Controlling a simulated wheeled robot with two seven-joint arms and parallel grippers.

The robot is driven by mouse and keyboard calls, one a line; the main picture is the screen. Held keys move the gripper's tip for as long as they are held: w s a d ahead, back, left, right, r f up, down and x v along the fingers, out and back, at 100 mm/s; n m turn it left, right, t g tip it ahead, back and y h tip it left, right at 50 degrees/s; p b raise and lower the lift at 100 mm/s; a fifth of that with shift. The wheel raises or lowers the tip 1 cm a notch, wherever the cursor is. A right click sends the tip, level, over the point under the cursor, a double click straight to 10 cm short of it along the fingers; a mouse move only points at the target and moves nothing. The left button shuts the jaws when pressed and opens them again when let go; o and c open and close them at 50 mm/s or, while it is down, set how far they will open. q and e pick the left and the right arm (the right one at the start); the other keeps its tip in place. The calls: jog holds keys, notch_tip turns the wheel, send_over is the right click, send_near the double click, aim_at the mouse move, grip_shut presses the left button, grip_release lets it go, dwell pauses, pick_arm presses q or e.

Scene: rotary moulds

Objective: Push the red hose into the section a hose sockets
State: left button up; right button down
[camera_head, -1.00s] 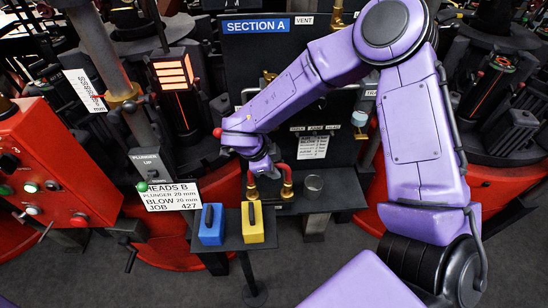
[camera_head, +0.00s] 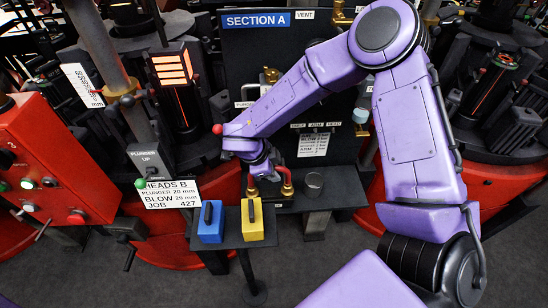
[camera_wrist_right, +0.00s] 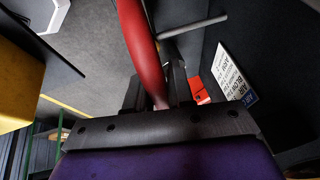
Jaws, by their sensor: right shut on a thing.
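The red hose (camera_head: 286,178) is a short bent piece above the brass hose sockets (camera_head: 287,191) at the front of the section A panel. Its right end meets the right socket; its left end is mostly behind my wrist, so I cannot tell how deep either end sits. My right gripper (camera_head: 273,168) is shut on the hose from above. In the right wrist view the hose (camera_wrist_right: 138,35) runs up from between the dark fingers (camera_wrist_right: 157,92). My left gripper is not in view.
A blue block (camera_head: 210,232) and a yellow block (camera_head: 252,232), each with a black handle, stand on a small dark stand in front of the sockets. A clear round cup (camera_head: 314,182) is right of them. A red control box (camera_head: 60,165) stands at left.

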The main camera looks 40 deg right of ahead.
jog(key=shift+f, duration=0.25)
jog(key=c, duration=0.9)
grip_release()
